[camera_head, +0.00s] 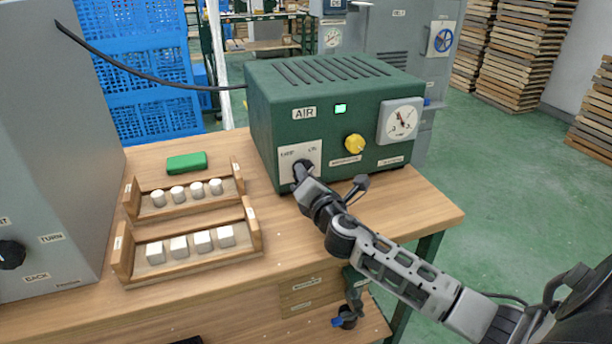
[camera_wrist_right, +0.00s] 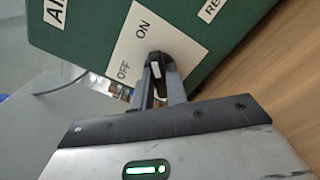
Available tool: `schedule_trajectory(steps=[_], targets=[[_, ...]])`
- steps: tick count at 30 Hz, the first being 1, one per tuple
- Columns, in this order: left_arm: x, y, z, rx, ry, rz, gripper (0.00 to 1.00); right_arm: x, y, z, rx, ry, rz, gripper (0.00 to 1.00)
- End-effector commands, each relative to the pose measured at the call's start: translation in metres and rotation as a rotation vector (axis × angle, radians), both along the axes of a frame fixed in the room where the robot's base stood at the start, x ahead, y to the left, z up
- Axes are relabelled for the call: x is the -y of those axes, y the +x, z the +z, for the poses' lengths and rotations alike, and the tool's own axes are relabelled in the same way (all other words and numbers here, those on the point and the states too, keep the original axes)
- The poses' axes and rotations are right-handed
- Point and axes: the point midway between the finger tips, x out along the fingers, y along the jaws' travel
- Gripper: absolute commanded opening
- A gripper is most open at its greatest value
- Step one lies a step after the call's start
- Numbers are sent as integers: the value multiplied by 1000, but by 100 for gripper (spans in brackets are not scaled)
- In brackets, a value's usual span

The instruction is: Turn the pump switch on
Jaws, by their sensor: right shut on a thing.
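The green pump box (camera_head: 270,118) labelled AIR stands at the back of the wooden table. Its white switch plate (camera_head: 286,155) reads OFF on the left and ON on the right. My right gripper (camera_head: 303,172) is at this plate, shut on the black switch knob (camera_wrist_right: 156,62), which shows in the right wrist view between the fingertips. The knob's white mark shows there; which label it points to is hard to tell. A small lamp (camera_head: 341,108) on the box glows green. My left gripper is not in view.
A yellow knob (camera_head: 355,143) and a gauge (camera_head: 400,120) sit right of the switch. Two wooden trays (camera_head: 190,259) with white pieces and a green block (camera_head: 187,163) lie to the left. A grey box (camera_head: 50,150) stands at far left.

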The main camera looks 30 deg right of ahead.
Motion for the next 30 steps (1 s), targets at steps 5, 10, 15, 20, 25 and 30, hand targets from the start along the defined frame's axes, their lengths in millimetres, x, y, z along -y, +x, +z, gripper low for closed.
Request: schedule_trajectory(steps=[5,10,15,20,25,30], targets=[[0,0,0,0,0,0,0,0,0,0,0,5,-1,23],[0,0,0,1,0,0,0,0,0,0,0,3,-1,36],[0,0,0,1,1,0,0,0,-1,0,0,2,0,36],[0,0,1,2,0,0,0,-3,-13,-1,-3,2,0,36],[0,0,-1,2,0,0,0,-12,-48,-2,-4,3,1,36],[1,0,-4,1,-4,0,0,-22,-90,-3,-4,3,1,36]])
